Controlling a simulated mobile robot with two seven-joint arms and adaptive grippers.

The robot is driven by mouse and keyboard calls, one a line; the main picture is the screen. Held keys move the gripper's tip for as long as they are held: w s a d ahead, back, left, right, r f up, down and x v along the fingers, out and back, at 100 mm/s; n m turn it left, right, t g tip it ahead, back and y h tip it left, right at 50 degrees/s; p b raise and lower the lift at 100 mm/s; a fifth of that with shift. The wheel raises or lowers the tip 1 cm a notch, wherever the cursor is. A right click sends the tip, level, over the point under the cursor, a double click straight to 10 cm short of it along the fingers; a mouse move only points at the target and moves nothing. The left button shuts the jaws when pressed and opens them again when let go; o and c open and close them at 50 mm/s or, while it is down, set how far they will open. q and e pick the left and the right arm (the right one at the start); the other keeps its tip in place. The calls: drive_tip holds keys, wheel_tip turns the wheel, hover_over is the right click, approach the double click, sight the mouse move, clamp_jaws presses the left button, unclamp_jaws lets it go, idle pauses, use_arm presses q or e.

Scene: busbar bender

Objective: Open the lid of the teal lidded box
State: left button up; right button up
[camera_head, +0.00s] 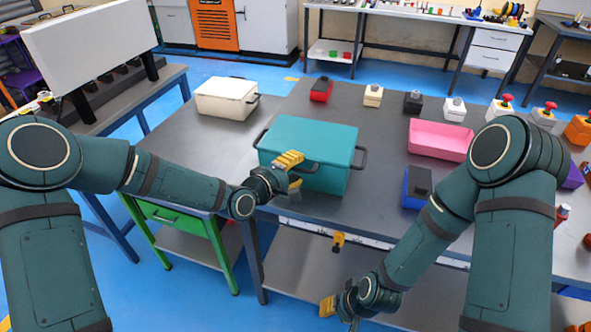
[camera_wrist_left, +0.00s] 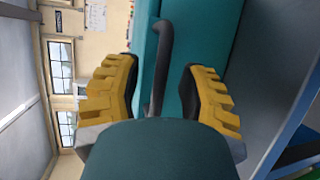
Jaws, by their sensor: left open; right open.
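The teal lidded box (camera_head: 325,138) stands on the grey table with its lid down. It has dark handles at its sides and a dark handle (camera_head: 308,167) at the front. My left gripper (camera_head: 293,172) is at the front of the box, open, with its yellow fingers around the front handle. In the left wrist view the dark handle (camera_wrist_left: 161,60) runs between the two spread fingers (camera_wrist_left: 160,95), with visible gaps on both sides. The teal box wall (camera_wrist_left: 209,40) shows behind. My right gripper (camera_head: 340,308) is open and empty, low in front of the table.
A white lidded box (camera_head: 226,98) stands left of the teal box. A pink tray (camera_head: 440,139) and a blue box (camera_head: 416,188) are to the right. Several small boxes, including a red one (camera_head: 321,90), line the back. Bare table surface (camera_head: 378,170) lies right of the teal box.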

use_arm(q)
clamp_jaws()
drive_tip(key=shift+r, duration=0.15)
